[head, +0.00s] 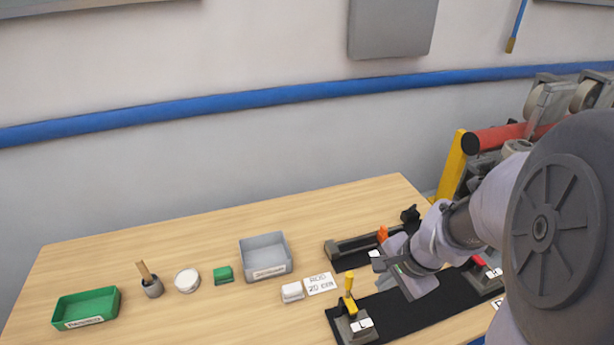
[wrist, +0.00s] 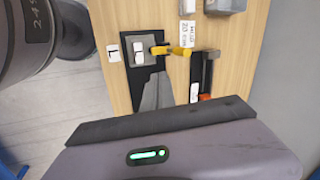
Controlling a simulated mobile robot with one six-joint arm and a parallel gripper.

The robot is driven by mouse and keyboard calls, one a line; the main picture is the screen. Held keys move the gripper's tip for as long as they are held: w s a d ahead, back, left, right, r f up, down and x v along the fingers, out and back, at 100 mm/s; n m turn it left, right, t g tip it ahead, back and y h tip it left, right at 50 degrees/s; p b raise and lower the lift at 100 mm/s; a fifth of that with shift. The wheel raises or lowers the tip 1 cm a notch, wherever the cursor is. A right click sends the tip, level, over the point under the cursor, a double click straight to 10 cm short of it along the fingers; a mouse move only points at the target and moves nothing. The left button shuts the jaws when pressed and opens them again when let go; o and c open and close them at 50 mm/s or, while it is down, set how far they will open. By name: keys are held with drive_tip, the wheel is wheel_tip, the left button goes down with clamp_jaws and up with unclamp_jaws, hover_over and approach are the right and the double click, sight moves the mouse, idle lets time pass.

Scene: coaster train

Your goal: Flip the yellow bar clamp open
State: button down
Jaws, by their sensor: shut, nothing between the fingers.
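The yellow bar clamp (head: 350,293) stands on a grey block at the left end of the black track board (head: 405,312). Its handle points up in the head view. In the wrist view the yellow clamp (wrist: 172,49) juts right from the grey block, above the picture's middle. My gripper (head: 378,262) is above the board, to the right of and behind the clamp, apart from it. In the wrist view the shut fingers (wrist: 157,78) show as a grey wedge over the black board, below the clamp. They hold nothing.
An orange handle (head: 382,233) stands on a second black fixture behind. A red handle (head: 479,261) is at the board's right end. A white block (head: 292,292), a card (head: 320,283) and a grey bin (head: 265,256) lie left of the clamp.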

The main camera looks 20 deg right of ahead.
drive_tip(key=w+f+b, duration=0.1)
drive_tip(key=w+f, duration=0.1)
drive_tip(key=f, duration=0.1)
drive_tip(key=w+a+f+b, duration=0.1)
drive_tip(key=w+f, duration=0.1)
drive_tip(key=f, duration=0.1)
drive_tip(key=w+a+f+b, duration=0.1)
drive_tip(key=f, duration=0.2)
drive_tip(key=shift+w+f+b, duration=0.15)
drive_tip(key=shift+w+b, duration=0.25)
drive_tip(key=shift+w+a, duration=0.1)
drive_tip(key=shift+w, duration=0.3)
drive_tip(key=shift+p, duration=0.45)
